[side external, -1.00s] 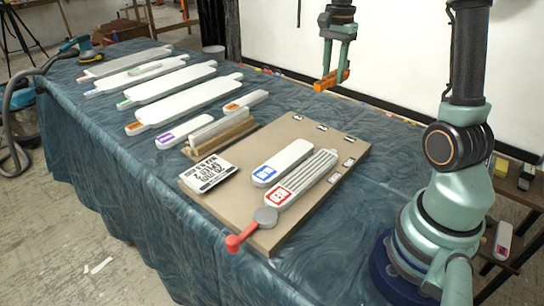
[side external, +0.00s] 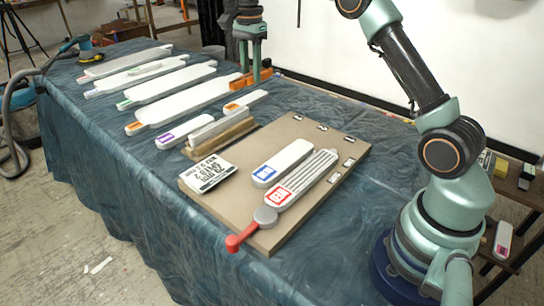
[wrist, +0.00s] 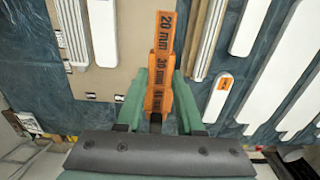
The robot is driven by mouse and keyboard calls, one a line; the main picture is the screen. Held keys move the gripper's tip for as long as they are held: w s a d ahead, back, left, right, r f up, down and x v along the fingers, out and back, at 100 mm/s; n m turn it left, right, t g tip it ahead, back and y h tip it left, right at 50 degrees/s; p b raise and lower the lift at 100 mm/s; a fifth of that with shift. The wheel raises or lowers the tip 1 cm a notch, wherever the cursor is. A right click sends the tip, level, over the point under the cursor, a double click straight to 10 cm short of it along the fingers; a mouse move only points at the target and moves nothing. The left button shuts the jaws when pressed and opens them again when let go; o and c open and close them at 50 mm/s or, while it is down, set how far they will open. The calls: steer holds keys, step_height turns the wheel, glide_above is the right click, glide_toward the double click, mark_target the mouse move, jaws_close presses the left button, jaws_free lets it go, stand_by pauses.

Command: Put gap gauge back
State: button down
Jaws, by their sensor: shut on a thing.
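My gripper (side external: 252,78) is shut on the orange gap gauge (side external: 247,82) and holds it above the blue-covered table, toward its back edge. In the wrist view the gauge (wrist: 164,38) is a stepped orange piece marked "20 mm" and "30 mm", with a lower marking partly hidden. It points away from the gripper (wrist: 160,92), between the green fingers. A white bar with an orange label (side external: 245,102) lies on the table close to the gauge in the side view. Whether the gauge touches anything below is hard to tell.
A brown board (side external: 225,207) carries a blue-labelled bar (side external: 276,163), a red-labelled ribbed bar (side external: 308,176) and a red lever (side external: 242,237). A wooden holder (side external: 236,133) with a white bar stands behind the board. Several long white paddles (side external: 190,103) lie at the left.

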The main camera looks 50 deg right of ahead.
mark_target(255, 141)
step_height(255, 141, down, 19)
steer(key=shift+r, duration=0.1)
stand_by(0.4)
steer(key=shift+f, duration=0.2)
steer(key=c, duration=0.5)
jaws_free()
steer(key=shift+c, duration=0.2)
